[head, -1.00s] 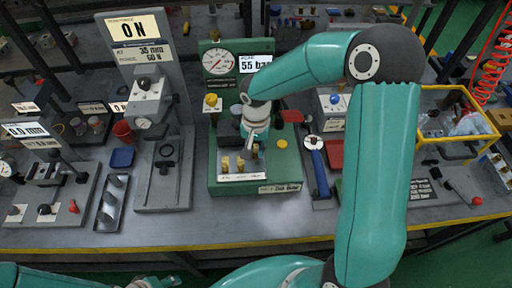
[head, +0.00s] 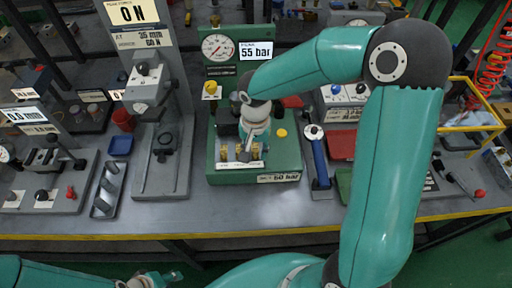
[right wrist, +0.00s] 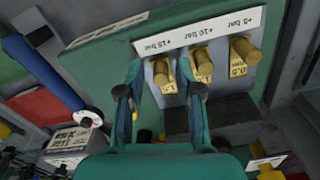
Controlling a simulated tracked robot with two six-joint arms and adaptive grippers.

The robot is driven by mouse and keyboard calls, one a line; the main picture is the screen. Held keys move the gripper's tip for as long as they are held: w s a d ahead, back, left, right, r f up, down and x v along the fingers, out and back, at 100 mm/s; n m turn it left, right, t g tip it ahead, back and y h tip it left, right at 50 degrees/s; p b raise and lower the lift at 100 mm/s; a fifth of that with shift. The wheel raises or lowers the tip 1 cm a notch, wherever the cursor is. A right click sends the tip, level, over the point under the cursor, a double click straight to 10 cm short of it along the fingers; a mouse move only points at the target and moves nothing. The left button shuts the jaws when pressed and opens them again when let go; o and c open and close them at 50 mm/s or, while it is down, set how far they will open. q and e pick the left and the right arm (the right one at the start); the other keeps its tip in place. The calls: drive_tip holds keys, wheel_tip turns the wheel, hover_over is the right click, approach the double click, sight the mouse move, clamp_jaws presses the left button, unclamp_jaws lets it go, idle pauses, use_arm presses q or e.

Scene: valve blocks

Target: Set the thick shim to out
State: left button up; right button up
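The green valve block (head: 285,150) stands mid-table with a shim rack (head: 240,164) at its front. In the right wrist view the rack has three brass shims under a strip marked +15, +10 and +5 bar. The thick shim (right wrist: 163,75) sits at the +15 bar mark. My right gripper (head: 249,147) points down over the rack and partly hides the shims. In the right wrist view it is open (right wrist: 161,95), with its fingers on either side of the thick shim; contact is not clear. The middle shim (right wrist: 202,65) lies close by one finger. My left gripper (head: 160,281) is at the bottom edge, its jaws unclear.
A gauge (head: 216,47) and a 55 bar display (head: 256,50) stand behind the block. A blue-handled tool (head: 319,160) lies right of it. A grey press stand (head: 160,170) is on the left. The table's front strip is clear.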

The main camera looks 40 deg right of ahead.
sight(255, 152)
drive_tip(key=shift+w+d, duration=0.1)
wheel_tip(255, 152, up, 12)
idle(0.7)
drive_tip(key=shift+f, duration=0.15)
